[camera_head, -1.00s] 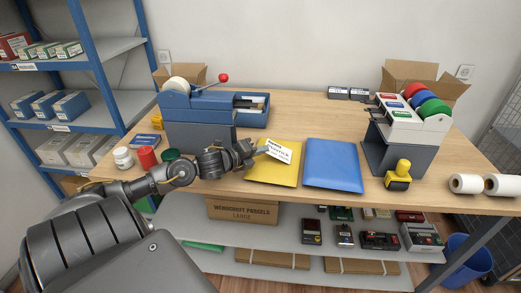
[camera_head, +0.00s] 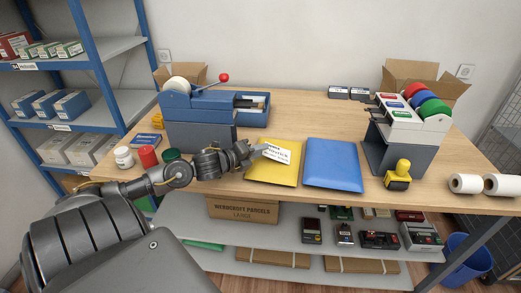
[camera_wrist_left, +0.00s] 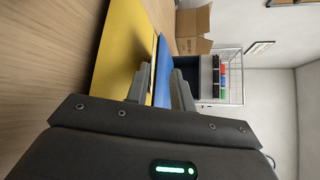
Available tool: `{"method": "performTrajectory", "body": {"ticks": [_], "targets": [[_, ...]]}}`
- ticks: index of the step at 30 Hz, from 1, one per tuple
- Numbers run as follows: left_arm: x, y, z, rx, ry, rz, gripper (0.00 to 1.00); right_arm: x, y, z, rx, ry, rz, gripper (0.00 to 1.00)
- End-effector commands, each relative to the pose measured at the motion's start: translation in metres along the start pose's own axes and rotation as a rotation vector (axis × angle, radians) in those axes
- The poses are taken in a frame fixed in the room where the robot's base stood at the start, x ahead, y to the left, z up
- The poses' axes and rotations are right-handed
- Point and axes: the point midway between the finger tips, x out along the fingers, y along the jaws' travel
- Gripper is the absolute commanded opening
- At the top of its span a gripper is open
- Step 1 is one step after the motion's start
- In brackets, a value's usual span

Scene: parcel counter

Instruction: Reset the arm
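My left gripper (camera_head: 258,149) is low over the left edge of the yellow padded envelope (camera_head: 272,175), beside a white printed label (camera_head: 278,153) on its upper part. In the left wrist view my two fingers (camera_wrist_left: 160,88) stand apart with nothing held between them. The yellow envelope (camera_wrist_left: 122,50) and the blue envelope (camera_wrist_left: 164,70) show beyond them. The blue envelope (camera_head: 333,165) lies flat to the right of the yellow one. My right gripper is not in view.
A blue dispenser with a red-knobbed lever (camera_head: 198,105) stands behind my left forearm. A rack with coloured rolls (camera_head: 410,115) and a yellow-handled stamp (camera_head: 398,175) stand right. The middle back of the counter (camera_head: 315,118) is clear.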

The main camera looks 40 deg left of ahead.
Motion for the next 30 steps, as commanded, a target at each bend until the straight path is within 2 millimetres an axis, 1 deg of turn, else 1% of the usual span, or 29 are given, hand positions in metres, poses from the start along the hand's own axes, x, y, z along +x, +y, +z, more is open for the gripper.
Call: {"method": "performTrajectory", "body": {"ticks": [1, 18, 23, 30], "targets": [[-0.004, -0.001, 0.0, 0.0, 0.001, 0.002, 0.24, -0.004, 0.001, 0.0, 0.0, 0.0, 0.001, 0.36], [-0.04, -0.002, 0.0, 0.0, 0.0, 0.001, 0.24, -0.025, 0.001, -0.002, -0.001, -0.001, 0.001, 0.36], [-0.044, -0.001, 0.0, 0.0, 0.0, 0.001, 0.24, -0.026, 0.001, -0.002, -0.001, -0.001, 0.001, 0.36], [-0.044, 0.0, 0.0, 0.001, 0.0, 0.0, 0.24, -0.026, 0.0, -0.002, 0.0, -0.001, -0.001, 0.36]]}}
